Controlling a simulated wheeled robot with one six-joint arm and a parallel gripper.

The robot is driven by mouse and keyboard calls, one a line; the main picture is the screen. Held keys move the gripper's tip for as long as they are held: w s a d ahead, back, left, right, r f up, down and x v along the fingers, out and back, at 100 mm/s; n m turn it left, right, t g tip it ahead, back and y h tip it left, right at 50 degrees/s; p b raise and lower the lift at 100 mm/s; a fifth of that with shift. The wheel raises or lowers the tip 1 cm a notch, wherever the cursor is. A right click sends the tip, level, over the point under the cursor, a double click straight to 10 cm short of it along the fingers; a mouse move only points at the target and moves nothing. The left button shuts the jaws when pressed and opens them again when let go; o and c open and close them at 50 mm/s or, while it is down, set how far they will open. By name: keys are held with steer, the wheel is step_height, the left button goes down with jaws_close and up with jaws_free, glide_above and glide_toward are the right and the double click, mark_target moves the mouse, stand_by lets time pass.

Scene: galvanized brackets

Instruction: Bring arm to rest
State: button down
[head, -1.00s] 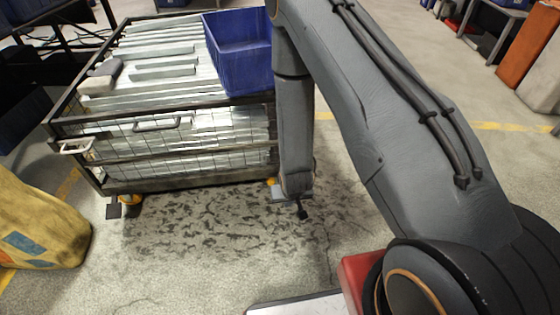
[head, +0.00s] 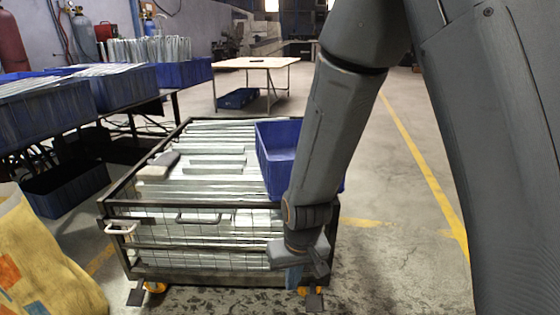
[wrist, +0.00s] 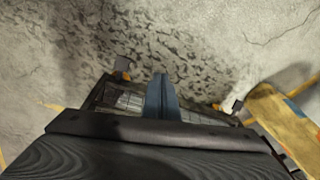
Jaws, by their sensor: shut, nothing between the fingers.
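My arm reaches down in front of the wire-sided cart (head: 150,255) in the head view. My gripper (head: 293,279) hangs at its end, fingers pointing down, before the cart's front right part. In the wrist view my gripper (wrist: 161,97) shows its two blue-grey fingers pressed together with nothing between them. The floor and part of the cart's mesh lie beyond the fingertips there. Whether the gripper touches the cart cannot be told for sure from the head view.
The cart holds galvanized brackets (head: 212,172) and a blue bin (head: 277,143), partly hidden by my arm. A yellow bag (head: 40,262) stands at left. Blue crates (head: 45,110) of brackets line a bench behind. A table (head: 255,64) stands farther back. Floor at right is open.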

steer(key=s+r+n+g, duration=0.2)
steer(key=s+r+n, duration=0.1)
steer(key=s+r, duration=1.3)
steer(key=d+r+m+h+p, duration=0.1)
steer(key=d+r+m+p, duration=0.4)
steer(key=d+r+p, duration=1.1)
step_height(320, 180, up, 4)
steer(key=p, duration=0.8)
steer(key=shift+s+d+f+m+p, duration=0.15)
steer(key=shift+s+d+m+p, duration=0.1)
steer(key=shift+m+p, duration=0.15)
